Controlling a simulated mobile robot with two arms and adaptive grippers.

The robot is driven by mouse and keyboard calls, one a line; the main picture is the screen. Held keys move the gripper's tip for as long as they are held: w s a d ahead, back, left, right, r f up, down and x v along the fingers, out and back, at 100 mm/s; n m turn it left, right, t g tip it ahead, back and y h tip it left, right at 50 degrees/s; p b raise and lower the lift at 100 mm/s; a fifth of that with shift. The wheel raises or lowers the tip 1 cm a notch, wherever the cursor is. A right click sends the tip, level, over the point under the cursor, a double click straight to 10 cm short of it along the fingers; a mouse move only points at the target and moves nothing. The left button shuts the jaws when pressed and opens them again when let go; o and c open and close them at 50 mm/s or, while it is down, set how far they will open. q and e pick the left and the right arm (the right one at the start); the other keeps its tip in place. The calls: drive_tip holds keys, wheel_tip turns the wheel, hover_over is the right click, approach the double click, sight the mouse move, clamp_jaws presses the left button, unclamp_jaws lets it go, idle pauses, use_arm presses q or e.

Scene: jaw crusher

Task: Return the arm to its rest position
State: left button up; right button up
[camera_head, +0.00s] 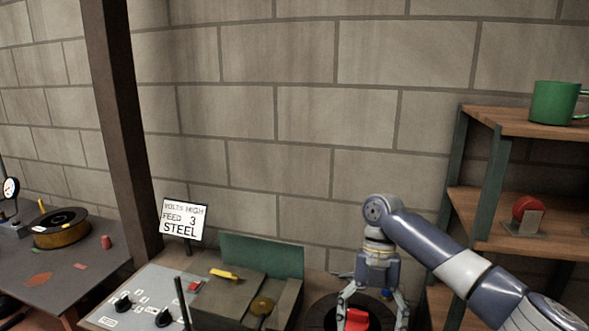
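My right arm comes in from the right edge, and its gripper (372,314) points down near the bottom of the view. Its two fingers are spread apart, so it is open. A red piece (357,319) shows between the fingers, nearer the left one, with a gap to the right finger. The fingertips are at the bottom edge, so I cannot tell whether they touch anything. A dark round opening or drum (322,312) lies below and around the gripper. My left gripper is not in view.
A control panel (140,297) with black knobs and a sign (184,219) reading "VOLTS HIGH FEED 3 STEEL" stand left of the machine (232,295). A shelf (493,120) with a green mug (553,103) is at right. A dark post (121,130) rises at left.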

drive_tip(key=s+a+f+m+t+y, duration=0.1)
drive_tip(key=s+a+f+m, duration=0.35)
drive_tip(key=f, duration=0.25)
drive_tip(key=s+a+f+m+t+y, duration=0.1)
drive_tip(key=s+a+f+m, duration=0.25)
drive_tip(key=s+f, duration=0.25)
drive_tip(key=s+a+f+m+t, duration=0.1)
drive_tip(key=s+a+f+m, duration=0.3)
drive_tip(key=f, duration=0.3)
drive_tip(key=s+d+m+t+h, duration=0.2)
drive_tip(key=s+d+m, duration=0.5)
drive_tip(key=d+m, duration=0.2)
drive_tip(key=s+d+m+t+h, duration=0.1)
drive_tip(key=s+d+m+t, duration=0.2)
drive_tip(key=s+d+m, duration=0.5)
wheel_tip(320, 180, down, 26)
drive_tip(key=m+g, duration=0.1)
drive_tip(key=g, duration=0.1)
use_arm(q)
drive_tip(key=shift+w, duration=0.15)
use_arm(e)
drive_tip(key=s+d+f, duration=0.3)
drive_tip(key=s+f, duration=1.2)
drive_tip(key=s, duration=0.1)
drive_tip(key=shift+s+f+g, duration=0.35)
drive_tip(key=shift+g, duration=0.05)
